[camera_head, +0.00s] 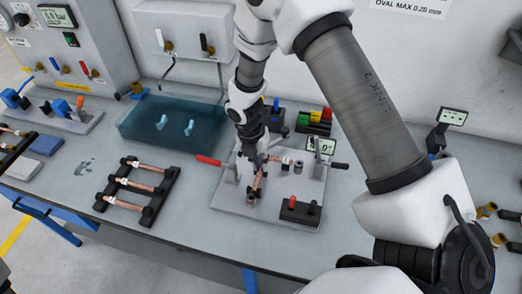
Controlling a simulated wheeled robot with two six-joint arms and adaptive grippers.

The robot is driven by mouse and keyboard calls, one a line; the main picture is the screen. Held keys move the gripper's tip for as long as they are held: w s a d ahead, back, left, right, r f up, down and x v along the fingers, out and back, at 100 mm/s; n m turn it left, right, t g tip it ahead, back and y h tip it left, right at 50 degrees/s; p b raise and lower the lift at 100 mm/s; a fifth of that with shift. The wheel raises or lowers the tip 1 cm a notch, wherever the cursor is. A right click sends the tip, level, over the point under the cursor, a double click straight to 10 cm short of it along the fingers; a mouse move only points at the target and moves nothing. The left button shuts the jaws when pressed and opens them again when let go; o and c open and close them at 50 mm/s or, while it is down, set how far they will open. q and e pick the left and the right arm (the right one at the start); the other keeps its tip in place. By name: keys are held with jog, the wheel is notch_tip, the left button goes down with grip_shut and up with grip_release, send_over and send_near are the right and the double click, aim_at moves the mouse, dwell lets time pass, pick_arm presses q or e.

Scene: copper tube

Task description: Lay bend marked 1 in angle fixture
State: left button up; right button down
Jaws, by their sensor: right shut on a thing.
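My right gripper (257,160) reaches down from above over a grey plate fixture (228,197) and is shut on a copper bend (255,185). The bend hangs at the fixture's middle, one leg pointing down. The gripper hides part of it, and I cannot tell whether it touches the plate. A number on it is not readable. A black rack (155,205) to the left holds copper tube pieces (124,204) with pale tags. My left gripper is not in view.
A small display (322,145) stands at the fixture's back right, and a black block with a red part (301,211) at its front right. A blue translucent tray (150,127) lies behind the rack. Red, yellow and green bins (315,120) stand behind. The front table strip is clear.

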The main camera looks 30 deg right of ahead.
jog(key=c, duration=1.1)
grip_release()
jog(key=shift+s+f, duration=0.25)
jog(key=shift+f, duration=0.25)
jog(key=shift+o, duration=0.2)
jog(key=shift+w+d, duration=0.1)
jog(key=shift+w, duration=0.1)
jog(key=shift+w+a, duration=0.2)
jog(key=shift+w, duration=0.1)
jog(key=shift+s+r, duration=0.1)
notch_tip(320, 180, up, 12)
jog(key=w+a, duration=0.1)
jog(key=shift+w+a, duration=0.2)
jog(key=shift+w, duration=0.1)
